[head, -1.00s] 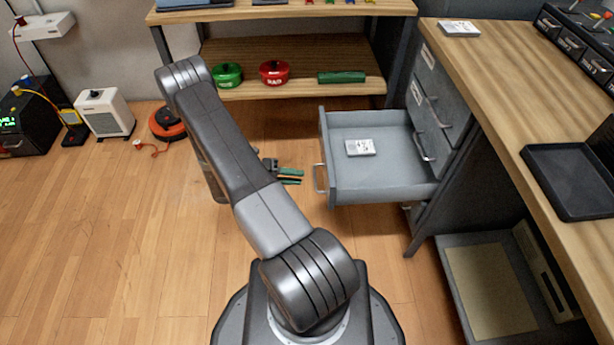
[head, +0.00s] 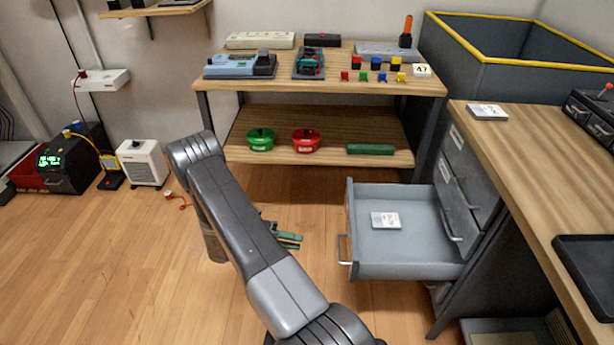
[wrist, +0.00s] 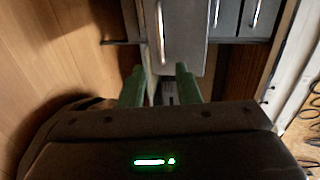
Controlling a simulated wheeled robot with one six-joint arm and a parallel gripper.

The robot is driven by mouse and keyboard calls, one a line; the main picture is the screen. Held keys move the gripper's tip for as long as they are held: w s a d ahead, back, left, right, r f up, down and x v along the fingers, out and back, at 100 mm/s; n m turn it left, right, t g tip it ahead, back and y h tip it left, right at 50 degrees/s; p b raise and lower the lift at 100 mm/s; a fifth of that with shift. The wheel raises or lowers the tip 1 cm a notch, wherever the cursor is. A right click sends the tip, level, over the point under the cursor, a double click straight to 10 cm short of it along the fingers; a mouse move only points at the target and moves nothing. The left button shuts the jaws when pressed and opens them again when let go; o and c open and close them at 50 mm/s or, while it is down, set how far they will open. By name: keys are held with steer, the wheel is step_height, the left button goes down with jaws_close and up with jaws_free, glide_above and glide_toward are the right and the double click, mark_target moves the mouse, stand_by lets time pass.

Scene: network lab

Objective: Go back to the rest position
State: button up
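My gripper (head: 295,241) is low over the wooden floor, left of the open drawer, partly hidden behind my forearm in the head view. In the wrist view its two green fingers (wrist: 160,72) stand apart with nothing seen held between them. The grey drawer (head: 413,264) is pulled out, and its handle (head: 342,249) faces my gripper. The drawer handle also shows beyond the fingertips in the wrist view (wrist: 160,35); the fingers look apart from it. A white labelled block (head: 386,220) lies inside the drawer.
A worktop (head: 540,160) with a black tray (head: 590,275) is at right.

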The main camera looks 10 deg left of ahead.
steer(key=b+x, duration=0.2)
steer(key=x, duration=1.1)
steer(key=shift+d, duration=0.3)
